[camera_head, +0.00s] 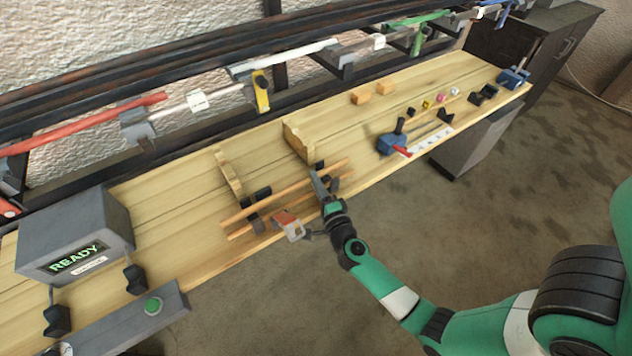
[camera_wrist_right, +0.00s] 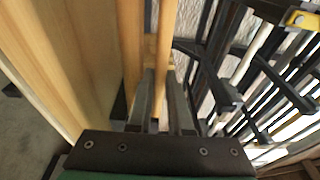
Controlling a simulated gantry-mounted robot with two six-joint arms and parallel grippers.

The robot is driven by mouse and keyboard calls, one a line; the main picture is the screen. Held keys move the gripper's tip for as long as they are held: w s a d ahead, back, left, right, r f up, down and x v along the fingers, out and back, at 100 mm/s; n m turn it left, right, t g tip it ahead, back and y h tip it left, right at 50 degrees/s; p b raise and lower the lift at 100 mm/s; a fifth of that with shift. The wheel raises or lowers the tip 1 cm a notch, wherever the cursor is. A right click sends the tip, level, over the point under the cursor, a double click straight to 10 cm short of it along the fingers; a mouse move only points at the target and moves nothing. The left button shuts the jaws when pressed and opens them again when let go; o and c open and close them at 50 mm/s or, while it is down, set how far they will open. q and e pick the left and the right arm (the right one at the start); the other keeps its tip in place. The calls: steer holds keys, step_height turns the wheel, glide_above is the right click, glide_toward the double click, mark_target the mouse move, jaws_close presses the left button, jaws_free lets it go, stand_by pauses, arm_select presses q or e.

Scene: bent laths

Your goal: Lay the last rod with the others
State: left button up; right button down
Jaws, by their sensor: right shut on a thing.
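Two long thin wooden rods lie side by side near the front edge of the bench in the head view: a far rod (camera_head: 287,190) and a near rod (camera_head: 267,218). My right gripper (camera_head: 316,180) is over them towards their right end. In the right wrist view, its two fingers (camera_wrist_right: 163,105) are shut on one rod (camera_wrist_right: 164,45), and another rod (camera_wrist_right: 131,50) runs close beside the left finger. The held rod appears to be the far one. Whether it touches a support beneath is hidden. My left gripper is not in view.
Curved wooden forms (camera_head: 298,141) stand behind. A grey READY box (camera_head: 75,237) is left; a blue tool (camera_head: 392,143) is right. A clamp rack runs along the back.

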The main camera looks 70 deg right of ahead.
steer(key=c, duration=1.1)
jaws_free()
steer(key=shift+s+f, duration=0.1)
steer(key=shift+f, duration=0.25)
steer(key=shift+r, duration=0.1)
steer(key=shift+s+a+r+p, duration=0.3)
steer(key=shift+a+r+p, duration=0.1)
steer(key=shift+r+p, duration=0.15)
steer(key=p+v, duration=0.1)
steer(key=v, duration=1)
steer(key=shift+r, duration=0.15)
